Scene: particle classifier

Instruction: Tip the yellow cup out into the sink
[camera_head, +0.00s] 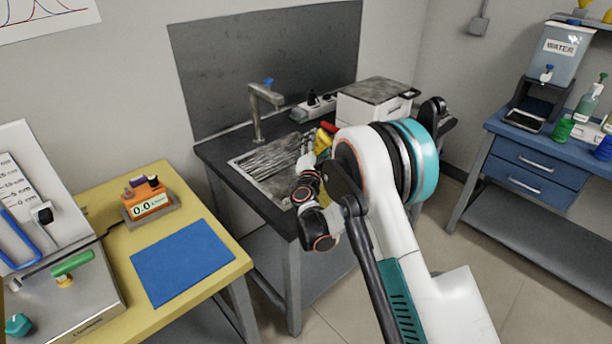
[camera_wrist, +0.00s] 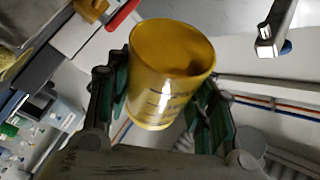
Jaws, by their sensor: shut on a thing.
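The yellow cup (camera_wrist: 158,88) is held between the two green-padded fingers of my gripper (camera_wrist: 160,98) in the wrist view. Dark printing shows on its side. Its open mouth faces the top of that picture, and part of the inside shows as darker yellow; I cannot tell what it holds. In the head view the cup (camera_head: 322,142) is small and partly hidden by my arm. My gripper is over the right part of the metal sink (camera_head: 237,165). The cup's exact tilt is unclear.
A faucet (camera_head: 258,112) stands behind the sink; it also shows in the wrist view (camera_wrist: 268,38). A yellow table (camera_head: 205,290) stands at left, a blue bench (camera_head: 535,165) at right.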

